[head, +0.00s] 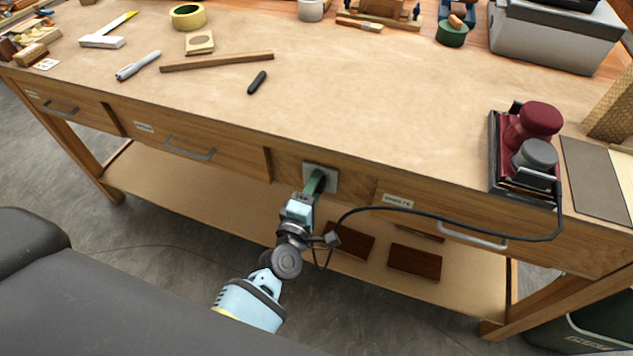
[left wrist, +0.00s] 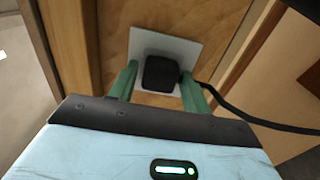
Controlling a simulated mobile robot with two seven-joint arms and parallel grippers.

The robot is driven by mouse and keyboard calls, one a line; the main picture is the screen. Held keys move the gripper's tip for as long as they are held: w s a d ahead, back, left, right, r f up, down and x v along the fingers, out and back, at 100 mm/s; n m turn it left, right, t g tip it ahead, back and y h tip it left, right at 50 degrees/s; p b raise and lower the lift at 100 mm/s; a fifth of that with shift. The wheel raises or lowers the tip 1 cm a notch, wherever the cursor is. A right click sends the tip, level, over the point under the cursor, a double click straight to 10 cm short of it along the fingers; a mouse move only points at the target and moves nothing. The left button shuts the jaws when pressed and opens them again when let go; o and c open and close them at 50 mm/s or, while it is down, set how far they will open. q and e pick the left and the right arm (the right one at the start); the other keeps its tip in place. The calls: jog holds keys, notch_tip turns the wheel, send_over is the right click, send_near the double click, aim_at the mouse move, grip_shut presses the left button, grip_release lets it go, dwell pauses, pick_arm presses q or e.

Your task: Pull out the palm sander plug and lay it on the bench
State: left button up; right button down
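The palm sander (head: 531,150), dark red and grey, rests at the bench's right front edge. Its black cable (head: 450,213) droops along the bench front toward my left gripper. The black plug (left wrist: 161,74) sits in the pale socket plate (left wrist: 187,48) on the bench's front face; the plate also shows in the head view (head: 331,175). My left gripper (head: 319,182) is at the socket, its green fingers (left wrist: 123,82) on either side of the plug. A gap shows between the left finger and the plug; the right finger is very close to it. My right gripper is not in view.
The bench top (head: 340,100) has a wide clear area above the socket. A black marker (head: 257,82), a wooden strip (head: 217,62) and a silver pen (head: 138,65) lie left of it. A grey toolbox (head: 553,38) stands at the back right. Drawer handles (head: 190,149) stick out in front.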

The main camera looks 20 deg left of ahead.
pick_arm(q)
grip_shut()
jog(key=shift+s, duration=0.15)
jog(key=shift+s+a+p, duration=0.1)
jog(key=shift+s+p, duration=0.4)
jog(key=shift+s, duration=2.3)
jog(key=shift+a, duration=0.1)
